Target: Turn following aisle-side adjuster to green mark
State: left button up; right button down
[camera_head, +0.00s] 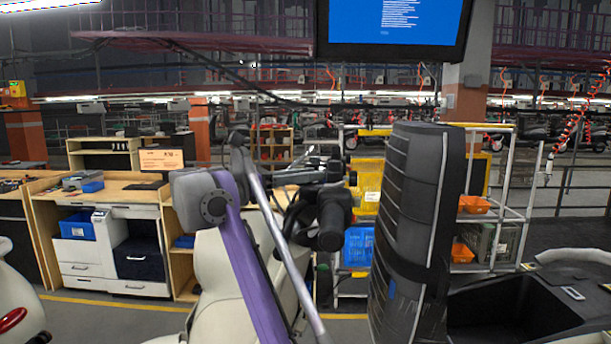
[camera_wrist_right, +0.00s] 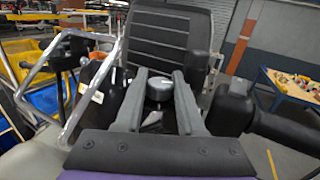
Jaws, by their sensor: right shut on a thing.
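A small dark round knob (camera_wrist_right: 159,90), which looks like the adjuster, shows in the right wrist view. It sits between the two grey fingers of my right gripper (camera_wrist_right: 160,80), which is shut on it. A small pale pointed shape (camera_wrist_right: 152,118) shows just below the knob, between the fingers; I cannot tell what it is. I cannot make out a green mark. In the head view my purple arm link (camera_head: 247,262) crosses the middle, and I cannot make out the fingertips or the knob there. My left gripper is not in view.
A tall black ribbed seat (camera_head: 405,200) stands upright beyond the knob. A black handlebar grip (camera_wrist_right: 238,95) is close on the right in the wrist view. A metal tube (camera_wrist_right: 92,85) runs along the left. A workbench (camera_head: 115,190) stands at the left in the head view.

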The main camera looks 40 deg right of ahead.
jog(key=shift+f, duration=0.15)
dwell(0.4)
jog(key=c, duration=0.6)
grip_release()
jog(key=shift+o, duration=0.4)
jog(key=shift+s, duration=0.1)
jog(key=shift+t, duration=0.4)
